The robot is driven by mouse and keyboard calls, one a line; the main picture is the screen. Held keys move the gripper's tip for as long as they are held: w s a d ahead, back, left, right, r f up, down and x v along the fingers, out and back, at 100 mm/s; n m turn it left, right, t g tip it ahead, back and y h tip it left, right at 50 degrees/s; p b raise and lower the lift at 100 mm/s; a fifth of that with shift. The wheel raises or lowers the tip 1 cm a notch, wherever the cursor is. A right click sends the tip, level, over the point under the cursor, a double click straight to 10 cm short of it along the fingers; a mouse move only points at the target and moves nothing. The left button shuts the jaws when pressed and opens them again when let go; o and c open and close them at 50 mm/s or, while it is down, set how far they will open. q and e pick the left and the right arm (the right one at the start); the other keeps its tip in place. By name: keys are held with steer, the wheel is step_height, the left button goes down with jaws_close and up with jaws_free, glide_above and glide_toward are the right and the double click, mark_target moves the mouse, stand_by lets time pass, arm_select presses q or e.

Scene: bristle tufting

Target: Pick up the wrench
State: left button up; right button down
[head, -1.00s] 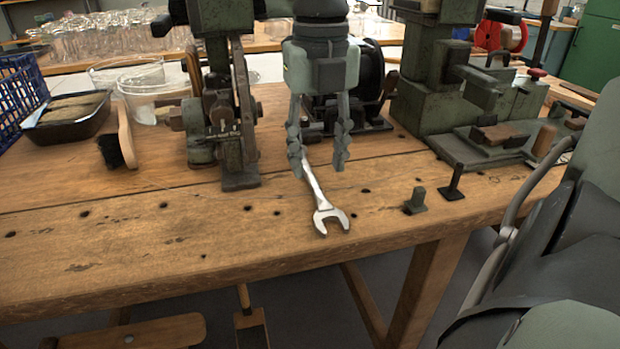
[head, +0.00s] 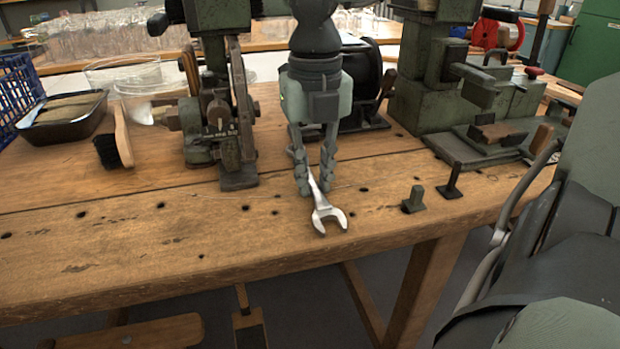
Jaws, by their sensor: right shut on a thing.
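The silver open-ended wrench (head: 327,213) lies on the wooden workbench (head: 140,235), its open jaw end toward the front edge. My right gripper (head: 316,187) points down over the wrench's handle, with its fingers on either side and shut on it. The upper part of the handle is hidden between and behind the fingers. I cannot tell any gap between the wrench and the bench. My left gripper is not in view.
A green machine (head: 215,120) stands just left of my right gripper, and a larger one (head: 440,90) to the right. Small dark pegs (head: 414,200) stand in the bench at right. A brush (head: 121,140) and a dark tray (head: 62,118) are at left. The front left bench is clear.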

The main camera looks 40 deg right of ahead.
mark_target(314, 184)
steer(key=shift+r, duration=0.15)
